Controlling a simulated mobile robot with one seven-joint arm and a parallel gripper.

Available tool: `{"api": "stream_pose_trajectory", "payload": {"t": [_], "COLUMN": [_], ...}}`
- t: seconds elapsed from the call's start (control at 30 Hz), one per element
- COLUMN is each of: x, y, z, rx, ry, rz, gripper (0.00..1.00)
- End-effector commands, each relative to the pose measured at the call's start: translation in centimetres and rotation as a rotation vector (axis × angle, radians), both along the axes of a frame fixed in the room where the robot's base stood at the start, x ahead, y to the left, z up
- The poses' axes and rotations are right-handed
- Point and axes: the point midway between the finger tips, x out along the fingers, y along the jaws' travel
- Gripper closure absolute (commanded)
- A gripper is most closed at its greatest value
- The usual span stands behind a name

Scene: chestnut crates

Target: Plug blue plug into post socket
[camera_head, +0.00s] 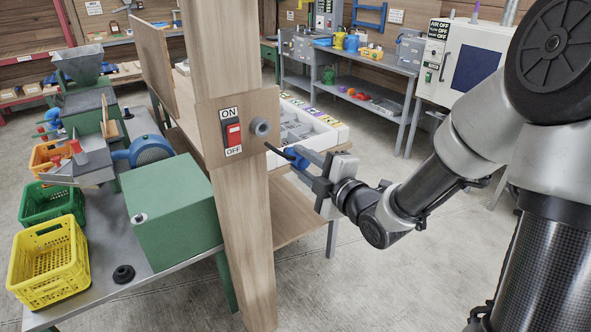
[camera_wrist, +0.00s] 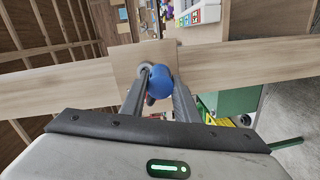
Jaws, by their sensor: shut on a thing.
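The wooden post (camera_head: 248,230) carries a board with a grey round socket (camera_head: 261,127) on it, beside a red ON/OFF switch (camera_head: 233,133). My gripper (camera_head: 290,157) is shut on the blue plug (camera_head: 299,161), just right of and a little below the socket. The plug and the socket are apart in the head view. In the wrist view the blue plug (camera_wrist: 160,83) sits between the two fingers, and the socket (camera_wrist: 145,70) is partly hidden behind the plug and a finger. The plug's front end cannot be made out clearly.
Left of the post stands a bench with a green box (camera_head: 172,208), a yellow crate (camera_head: 48,262), a green crate (camera_head: 52,203) and a machine with a blue motor. A white tray (camera_head: 322,137) lies on a table behind the post. Open floor lies to the right.

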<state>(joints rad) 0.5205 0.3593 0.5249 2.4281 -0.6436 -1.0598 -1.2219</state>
Motion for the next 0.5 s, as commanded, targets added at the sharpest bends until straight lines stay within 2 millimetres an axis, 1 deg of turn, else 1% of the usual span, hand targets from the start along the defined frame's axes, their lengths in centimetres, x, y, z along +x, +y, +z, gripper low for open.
{"api": "stream_pose_trajectory", "payload": {"t": [0.03, 0.1, 0.2, 0.5], "x": [-0.4, -0.7, -1.0, -1.0], "y": [0.6, 1.2, 1.6, 1.6], "z": [0.8, 1.9, 2.7, 2.8], "rx": [0.016, 0.034, 0.046, 0.048], "ry": [-0.032, -0.057, -0.072, -0.072], "rz": [0.014, 0.027, 0.036, 0.038], "gripper": [1.00, 1.00, 1.00, 1.00]}}
